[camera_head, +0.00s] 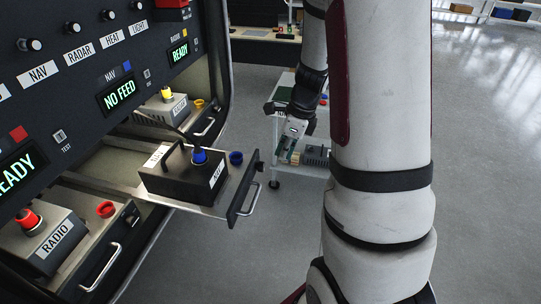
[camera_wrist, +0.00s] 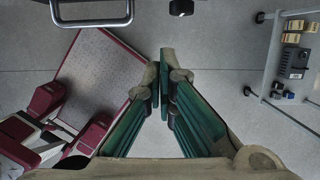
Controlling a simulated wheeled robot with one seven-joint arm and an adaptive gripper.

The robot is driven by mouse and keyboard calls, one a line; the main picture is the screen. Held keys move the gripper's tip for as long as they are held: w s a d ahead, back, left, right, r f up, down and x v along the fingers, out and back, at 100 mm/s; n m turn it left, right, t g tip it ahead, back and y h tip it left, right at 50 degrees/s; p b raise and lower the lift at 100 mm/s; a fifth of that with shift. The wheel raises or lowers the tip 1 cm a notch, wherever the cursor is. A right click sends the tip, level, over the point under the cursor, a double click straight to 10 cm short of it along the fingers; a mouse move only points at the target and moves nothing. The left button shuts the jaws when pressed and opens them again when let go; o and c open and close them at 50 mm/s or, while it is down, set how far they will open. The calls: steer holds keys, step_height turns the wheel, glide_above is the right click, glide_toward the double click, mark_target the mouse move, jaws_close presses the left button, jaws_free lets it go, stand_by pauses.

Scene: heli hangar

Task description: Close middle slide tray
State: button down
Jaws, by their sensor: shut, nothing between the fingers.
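The middle slide tray (camera_head: 238,190) is pulled well out of the console, between an upper and a lower tray. It carries a black box (camera_head: 185,178) with a carrying handle and a blue plug on top, and a blue ring socket (camera_head: 236,157) beside it. Its front handle (camera_head: 247,201) faces right. In the wrist view a metal handle (camera_wrist: 92,22) shows at the top left, apart from my fingers. My gripper (camera_head: 287,152) is shut and empty, to the right of and beyond the tray front. Its green fingers (camera_wrist: 165,62) meet at the tips in the wrist view.
The upper tray (camera_head: 205,128) and the lower tray (camera_head: 85,262), holding the RADIO box (camera_head: 45,238), sit further in. A white cart (camera_head: 290,176) with small items stands behind my gripper. Open grey floor (camera_head: 480,150) lies to the right.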

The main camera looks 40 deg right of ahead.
mark_target(259, 168)
steer(key=shift+w+a+f+p, duration=0.25)
steer(key=shift+w+a+f, duration=0.5)
steer(key=shift+f, duration=0.6)
steer(key=shift+w+a+f+p, duration=0.3)
steer(key=shift+w+a+f, duration=0.35)
steer(key=shift+f, duration=0.7)
steer(key=shift+w+a+f+p, duration=0.25)
steer(key=shift+w+a+f, duration=0.25)
steer(key=shift+w+f, duration=0.65)
steer(key=shift+s+f, duration=0.1)
steer(key=shift+f, duration=0.1)
steer(key=shift+w+a, duration=0.35)
steer(key=shift+w, duration=0.1)
steer(key=w+a+b, duration=0.2)
steer(key=w+a, duration=0.3)
steer(key=w, duration=0.1)
steer(key=w+a+b, duration=0.3)
steer(key=w+a, duration=0.2)
steer(key=w, duration=0.2)
steer(key=w+a+b, duration=0.3)
steer(key=w+a, duration=0.2)
steer(key=w, duration=0.2)
steer(key=shift+a, duration=0.35)
steer(key=shift+w+a+b, duration=0.3)
steer(key=shift+w+a, duration=0.05)
steer(key=shift+w, duration=0.1)
